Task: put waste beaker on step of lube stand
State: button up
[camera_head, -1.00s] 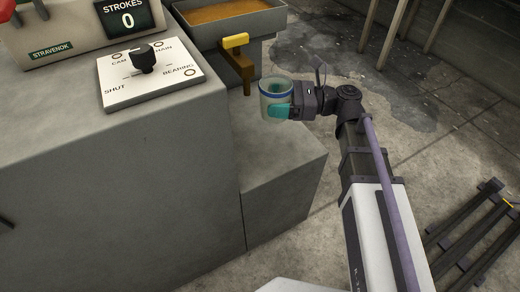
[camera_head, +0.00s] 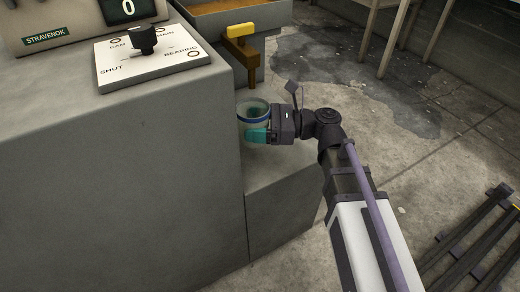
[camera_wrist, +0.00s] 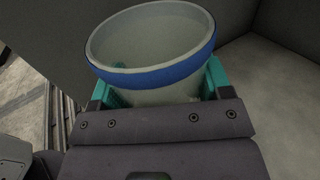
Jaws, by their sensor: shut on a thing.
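The waste beaker (camera_head: 253,116) is a clear cup with a blue band near its rim. My gripper (camera_head: 257,134) is shut on it, with teal fingers on its sides. In the wrist view the beaker (camera_wrist: 152,45) stands between the teal fingers (camera_wrist: 158,88), looks empty and shows its open mouth. The lube stand (camera_head: 110,160) is a large grey block with a lower step (camera_head: 285,190) on its right. The beaker is at the back part of the step, close to the stand's side wall. I cannot tell whether its base touches the step.
A yellow-handled brass tap (camera_head: 243,50) juts from a tray of amber liquid (camera_head: 215,8) just behind the beaker. A selector panel with a black knob (camera_head: 143,40) is on top of the stand. A dark slatted rack (camera_head: 475,235) lies on the floor at right. The step's front is clear.

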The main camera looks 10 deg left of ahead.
notch_tip(320, 180, down, 5)
jog(key=b, duration=0.4)
jog(key=shift+f, duration=0.2)
jog(key=shift+r+p, duration=0.3)
jog(key=shift+p, duration=0.05)
jog(key=shift+f, duration=0.25)
jog(key=o, duration=1)
jog(key=shift+r, duration=0.1)
jog(key=shift+c, duration=0.2)
jog(key=shift+r, duration=0.35)
jog(key=d, duration=0.4)
jog(key=w+d, duration=0.1)
jog(key=d, duration=0.3)
jog(key=w+d, duration=0.1)
jog(key=d, duration=0.2)
jog(key=shift+w+d+f, duration=0.2)
jog(key=shift+d, duration=0.2)
